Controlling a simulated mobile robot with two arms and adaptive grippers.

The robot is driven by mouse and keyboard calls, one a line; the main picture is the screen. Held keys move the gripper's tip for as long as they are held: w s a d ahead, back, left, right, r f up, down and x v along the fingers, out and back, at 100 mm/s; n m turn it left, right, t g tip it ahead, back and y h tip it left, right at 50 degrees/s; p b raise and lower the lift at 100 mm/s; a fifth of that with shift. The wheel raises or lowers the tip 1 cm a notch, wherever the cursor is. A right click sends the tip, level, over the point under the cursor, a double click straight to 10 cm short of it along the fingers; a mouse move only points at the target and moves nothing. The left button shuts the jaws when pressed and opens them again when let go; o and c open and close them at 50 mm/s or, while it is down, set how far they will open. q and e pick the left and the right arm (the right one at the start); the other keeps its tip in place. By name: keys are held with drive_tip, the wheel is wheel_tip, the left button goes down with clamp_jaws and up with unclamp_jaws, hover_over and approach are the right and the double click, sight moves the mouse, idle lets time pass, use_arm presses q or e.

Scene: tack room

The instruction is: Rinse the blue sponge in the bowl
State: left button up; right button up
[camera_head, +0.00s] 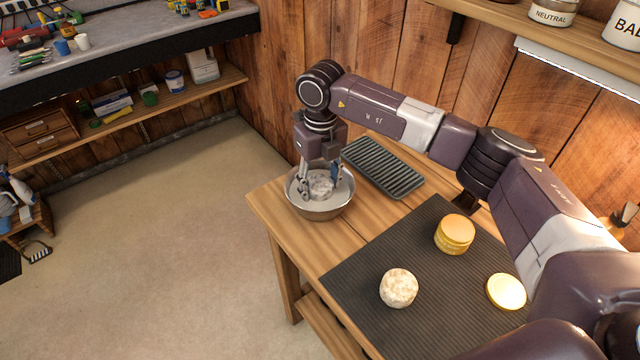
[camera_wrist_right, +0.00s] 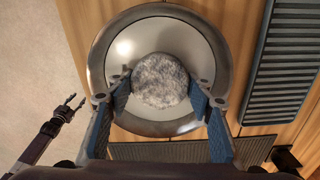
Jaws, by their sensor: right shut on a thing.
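A round, mottled grey-blue sponge (camera_head: 321,187) is inside the metal bowl (camera_head: 346,205) on the wooden table. My right gripper (camera_head: 319,182) reaches down into the bowl and is shut on the sponge, one finger at each side. In the right wrist view the sponge (camera_wrist_right: 160,80) sits between the blue-padded fingers, inside the bowl's rim (camera_wrist_right: 103,45). I cannot tell whether the bowl holds water. My left gripper (camera_wrist_right: 70,108) shows only in the right wrist view, at left, with fingers apart and empty, away from the bowl.
A dark ribbed rack (camera_head: 383,167) stands right of the bowl. On the dark ribbed mat (camera_head: 375,262) are a mottled cream sponge (camera_head: 398,288), a yellow sponge or stack (camera_head: 455,233) and a yellow disc (camera_head: 506,291). A wooden wall and shelf (camera_head: 490,18) are behind.

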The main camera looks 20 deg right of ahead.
drive_tip(key=shift+w+a, duration=0.1)
drive_tip(key=shift+w, duration=0.1)
drive_tip(key=shift+w+a+b, duration=0.1)
drive_tip(key=shift+w+b, duration=0.25)
drive_tip(key=shift+s, duration=0.15)
drive_tip(key=shift+s+d+p, duration=0.2)
drive_tip(key=shift+s+p, duration=0.05)
drive_tip(key=shift+s, duration=0.25)
drive_tip(key=shift+s+d+p, duration=0.2)
drive_tip(key=shift+s, duration=0.3)
drive_tip(key=shift+w, duration=0.1)
drive_tip(key=shift+w+a+b, duration=0.35)
drive_tip(key=shift+w+b, duration=0.2)
drive_tip(key=shift+w, duration=0.3)
drive_tip(key=shift+w, duration=0.2)
drive_tip(key=shift+s, duration=0.1)
